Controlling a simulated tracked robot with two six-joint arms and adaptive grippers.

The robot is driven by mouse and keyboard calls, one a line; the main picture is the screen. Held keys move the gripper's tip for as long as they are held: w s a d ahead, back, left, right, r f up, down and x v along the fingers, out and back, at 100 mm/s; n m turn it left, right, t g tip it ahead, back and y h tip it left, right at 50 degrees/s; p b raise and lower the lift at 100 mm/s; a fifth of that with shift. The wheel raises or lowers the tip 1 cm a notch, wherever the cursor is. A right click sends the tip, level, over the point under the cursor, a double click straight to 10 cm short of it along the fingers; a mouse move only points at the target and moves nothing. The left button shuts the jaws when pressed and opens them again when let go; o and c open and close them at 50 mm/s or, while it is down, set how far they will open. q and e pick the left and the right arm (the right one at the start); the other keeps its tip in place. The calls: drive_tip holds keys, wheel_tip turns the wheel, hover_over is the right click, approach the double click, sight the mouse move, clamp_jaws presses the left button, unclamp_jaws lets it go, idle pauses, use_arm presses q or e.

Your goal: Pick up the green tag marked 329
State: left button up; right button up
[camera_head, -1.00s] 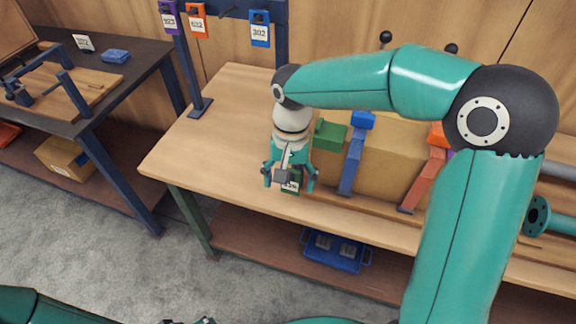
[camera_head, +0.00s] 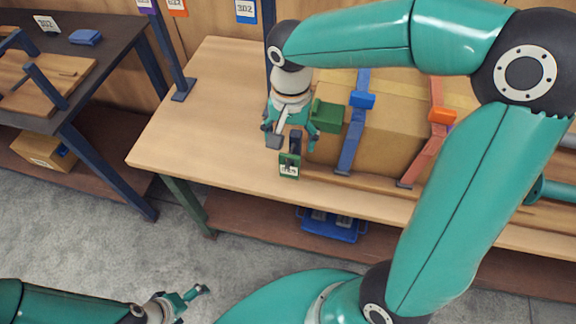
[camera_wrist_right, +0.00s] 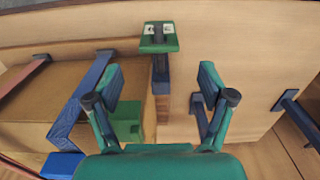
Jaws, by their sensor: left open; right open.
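The green tag (camera_head: 289,167) is near the front edge of the wooden workbench, with a white label whose digits are too small to read surely. A dark blue piece rises just behind it. In the right wrist view the tag (camera_wrist_right: 159,44) is at the top centre, beyond the fingertips, with the dark blue piece below it. My right gripper (camera_head: 289,143) is open just behind the tag; its spread fingers (camera_wrist_right: 160,82) hold nothing. My left gripper (camera_head: 188,302) is open and empty at the bottom of the head view, over the floor.
A cardboard box (camera_head: 390,133) with blue and red straps stands right of the tag; a green block (camera_head: 328,116) is close to my right gripper. A blue tag (camera_head: 246,11) hangs behind. The workbench (camera_head: 190,130) is clear on the left. A blue case (camera_head: 332,226) lies on the lower shelf.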

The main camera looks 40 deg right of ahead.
sight(289, 156)
drive_tip(key=shift+s+a+f+p, duration=0.15)
drive_tip(key=shift+f+p, duration=0.15)
drive_tip(key=shift+f, duration=1.15)
drive_tip(key=shift+s+a+f+p, duration=0.15)
drive_tip(key=shift+f+p, duration=0.1)
drive_tip(key=shift+f, duration=1.2)
drive_tip(key=shift+c, duration=0.3)
drive_tip(key=c, duration=1)
